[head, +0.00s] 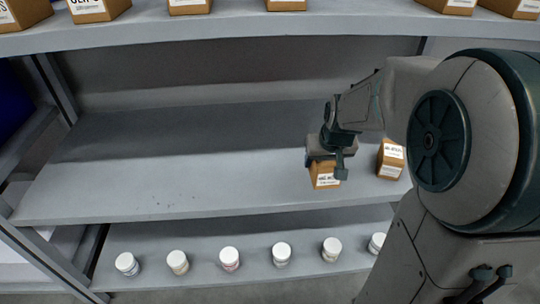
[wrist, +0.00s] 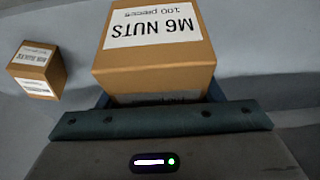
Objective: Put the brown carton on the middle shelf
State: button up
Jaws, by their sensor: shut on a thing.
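The brown carton (wrist: 152,70) is held in my gripper (wrist: 160,118). In the wrist view its white label reads "M6 NUTS 100 pieces". In the head view the carton (head: 323,176) hangs below my gripper (head: 330,160), at the front part of the middle shelf (head: 190,175). I cannot tell whether its base touches the shelf. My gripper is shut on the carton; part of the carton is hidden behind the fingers.
Another brown carton (head: 391,158) stands on the middle shelf to the right, close to my arm. The shelf's left and middle are bare. Several white-capped bottles (head: 229,257) line the lower shelf. Several cartons (head: 100,10) sit on the upper shelf (head: 230,27).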

jog(key=w+a+f, duration=0.1)
jog(key=w+f, duration=0.1)
jog(key=w, duration=0.1)
jog(key=w+a+f, duration=0.1)
jog(key=w+f, duration=0.1)
jog(key=w, duration=0.1)
jog(key=w+a+f, duration=0.2)
jog(key=w, duration=0.2)
jog(key=shift+f+b, duration=0.2)
jog(key=shift+b, duration=0.2)
jog(key=shift+f+b, duration=0.3)
jog(key=shift+f, duration=1.7)
jog(key=shift+f, duration=0.1)
jog(key=shift+f, duration=0.15)
jog(key=o, duration=1.3)
